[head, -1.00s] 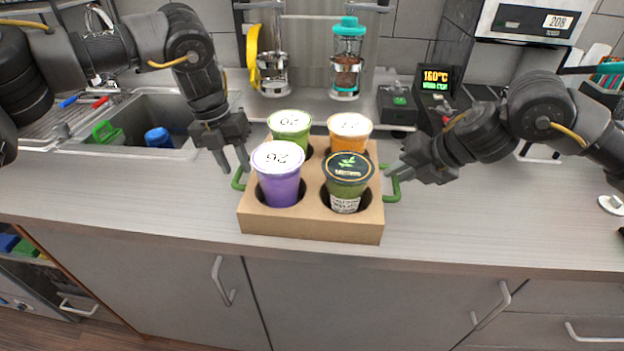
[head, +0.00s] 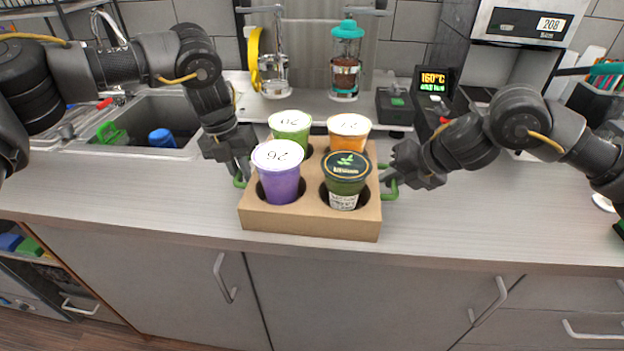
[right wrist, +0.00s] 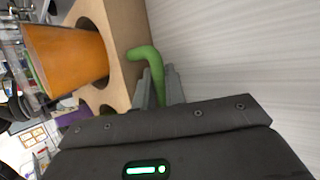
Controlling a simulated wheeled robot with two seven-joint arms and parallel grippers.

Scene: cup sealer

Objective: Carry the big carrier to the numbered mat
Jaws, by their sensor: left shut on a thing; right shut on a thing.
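The big carrier (head: 310,223) is a brown cardboard box with a green handle at each side, standing on the counter. It holds a purple cup (head: 280,182), a light green cup (head: 290,125), an orange cup (head: 348,130) and a dark green cup with a black lid (head: 345,185). My left gripper (head: 240,172) is shut on the left green handle. My right gripper (head: 388,175) is shut on the right green handle (head: 391,190). In the right wrist view the fingers (right wrist: 160,88) close around the green handle (right wrist: 146,58), beside the orange cup (right wrist: 70,58). The numbered mat is not visible.
A sink (head: 150,115) with a blue item lies at the back left. A teal-topped press (head: 346,65) and a dark device with a 160°C display (head: 433,82) stand behind. The counter (head: 480,220) is clear to the right and left of the carrier.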

